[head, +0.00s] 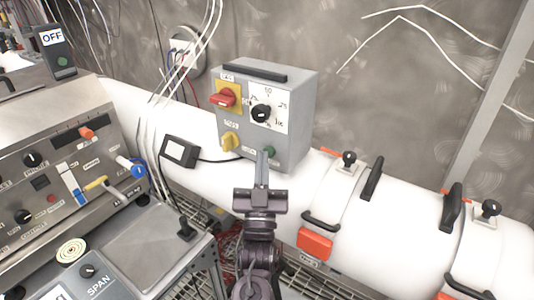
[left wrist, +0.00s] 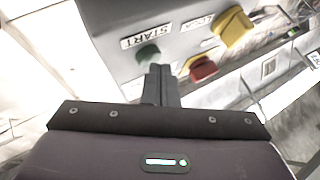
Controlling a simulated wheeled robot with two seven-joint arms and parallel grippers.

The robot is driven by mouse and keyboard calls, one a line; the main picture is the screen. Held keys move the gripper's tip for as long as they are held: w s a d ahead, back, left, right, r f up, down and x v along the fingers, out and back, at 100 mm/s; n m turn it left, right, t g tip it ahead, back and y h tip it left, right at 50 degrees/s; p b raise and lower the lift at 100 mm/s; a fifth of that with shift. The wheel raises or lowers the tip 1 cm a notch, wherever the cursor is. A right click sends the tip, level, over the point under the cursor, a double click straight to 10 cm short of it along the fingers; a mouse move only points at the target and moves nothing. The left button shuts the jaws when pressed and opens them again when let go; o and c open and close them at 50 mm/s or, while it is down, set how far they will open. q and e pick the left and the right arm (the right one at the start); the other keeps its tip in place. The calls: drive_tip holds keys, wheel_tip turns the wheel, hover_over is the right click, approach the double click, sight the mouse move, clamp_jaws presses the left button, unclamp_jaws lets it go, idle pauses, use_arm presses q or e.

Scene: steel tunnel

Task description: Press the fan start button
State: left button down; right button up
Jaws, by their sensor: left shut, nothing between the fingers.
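The green button (head: 270,151) sits low on the front of a grey control box (head: 297,100). In the left wrist view the green button (left wrist: 147,53) lies under a label reading START. My left gripper (head: 263,153) is shut and empty, its fingers pointing up at the box's lower front. In the left wrist view the fingertips (left wrist: 160,68) are right beside the button and partly cover its lower edge. I cannot tell whether they touch it. My right gripper is not in view.
The box also carries a red switch (head: 227,97), a black dial (head: 261,112) and a yellow knob (head: 230,141). A white pipe (head: 375,225) with clamps runs behind and to the right. A grey console (head: 50,160) stands at the left. Cables hang behind.

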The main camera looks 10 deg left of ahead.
use_arm(q)
drive_tip(key=shift+w, duration=0.1)
idle(0.3)
drive_tip(key=shift+s+a, duration=0.15)
drive_tip(key=shift+s, duration=0.45)
drive_tip(key=shift+s, duration=0.1)
drive_tip(key=s, duration=0.1)
drive_tip(key=s+a+p, duration=0.1)
drive_tip(key=s, duration=0.1)
drive_tip(key=s+a+p, duration=0.1)
drive_tip(key=s, duration=0.1)
drive_tip(key=shift+s, duration=0.25)
idle(0.4)
